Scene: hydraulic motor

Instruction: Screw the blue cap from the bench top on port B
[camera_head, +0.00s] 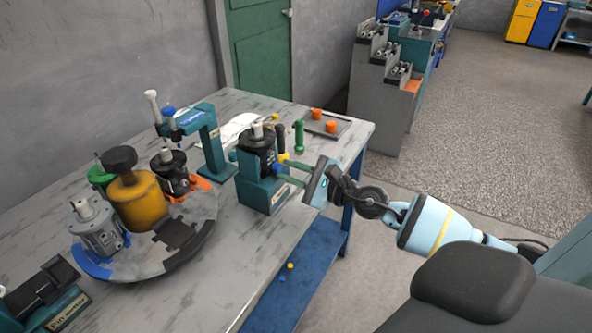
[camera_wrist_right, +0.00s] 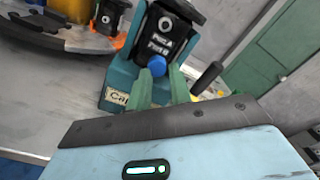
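The black motor (camera_head: 262,150) with port labels stands in a teal holder (camera_head: 262,189) near the bench's right edge. The motor also shows in the right wrist view (camera_wrist_right: 161,35), its lower label reading Port B. The blue cap (camera_wrist_right: 155,66) is just below that label, at the motor's face. How far it is seated is hidden. My right gripper (camera_head: 287,169) reaches in from the right, its green fingers on both sides of the cap with no clear gap. The fingers also show in the right wrist view (camera_wrist_right: 160,76). My left gripper is not in view.
A round carousel (camera_head: 185,253) with several motors and a yellow cylinder (camera_head: 137,199) stands left. A teal press-like stand (camera_head: 211,147) is behind. A tray (camera_head: 328,124) with orange pieces and a green-handled tool (camera_head: 299,136) lie at the back.

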